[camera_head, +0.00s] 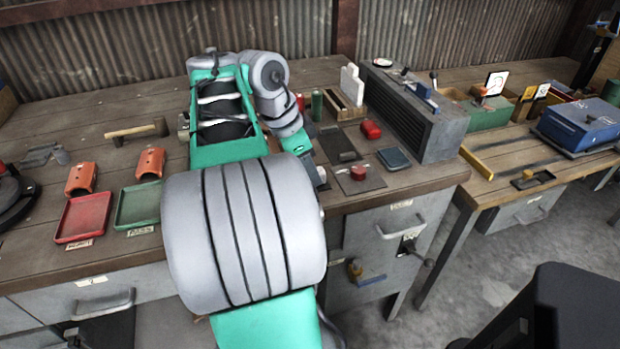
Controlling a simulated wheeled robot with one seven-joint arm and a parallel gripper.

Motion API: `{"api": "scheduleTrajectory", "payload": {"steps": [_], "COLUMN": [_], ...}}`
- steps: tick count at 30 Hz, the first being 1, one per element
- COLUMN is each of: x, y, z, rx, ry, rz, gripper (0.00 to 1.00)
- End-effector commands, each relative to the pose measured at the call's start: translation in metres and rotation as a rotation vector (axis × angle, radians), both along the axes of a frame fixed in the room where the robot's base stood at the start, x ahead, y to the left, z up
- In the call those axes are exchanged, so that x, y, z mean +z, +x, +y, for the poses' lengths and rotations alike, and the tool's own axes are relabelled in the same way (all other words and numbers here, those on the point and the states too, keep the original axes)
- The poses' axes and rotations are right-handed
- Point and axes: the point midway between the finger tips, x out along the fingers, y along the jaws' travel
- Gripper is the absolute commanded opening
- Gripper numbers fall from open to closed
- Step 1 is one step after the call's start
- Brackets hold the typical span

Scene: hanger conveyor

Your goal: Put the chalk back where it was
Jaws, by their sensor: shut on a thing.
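My arm reaches over the wooden workbench (120,85), and its wrist bends down towards the bench's right part. My gripper (320,178) shows only in part behind the arm, low over the bench near its front edge. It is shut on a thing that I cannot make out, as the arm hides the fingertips. I cannot pick out the chalk for sure anywhere in this view.
Right of my gripper lie dark plates, one with a red piece (359,173), a red block (371,130) and a blue-grey pad (393,158). A grey cabinet (425,115) stands behind. Red (83,217) and green (138,205) trays lie left.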

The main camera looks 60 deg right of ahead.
Motion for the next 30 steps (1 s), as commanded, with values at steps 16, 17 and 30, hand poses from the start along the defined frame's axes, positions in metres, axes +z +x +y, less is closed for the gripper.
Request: {"api": "scheduleTrajectory", "payload": {"steps": [16,17,30], "x": [-0.004,-0.004,0.010], "y": [0.000,0.000,0.002], "z": [0.000,0.000,0.002], "rx": [0.002,0.002,0.002], "ry": [-0.001,-0.001,-0.002], "rz": [-0.001,-0.001,-0.002], "gripper": [0.39,0.42,0.48]}}
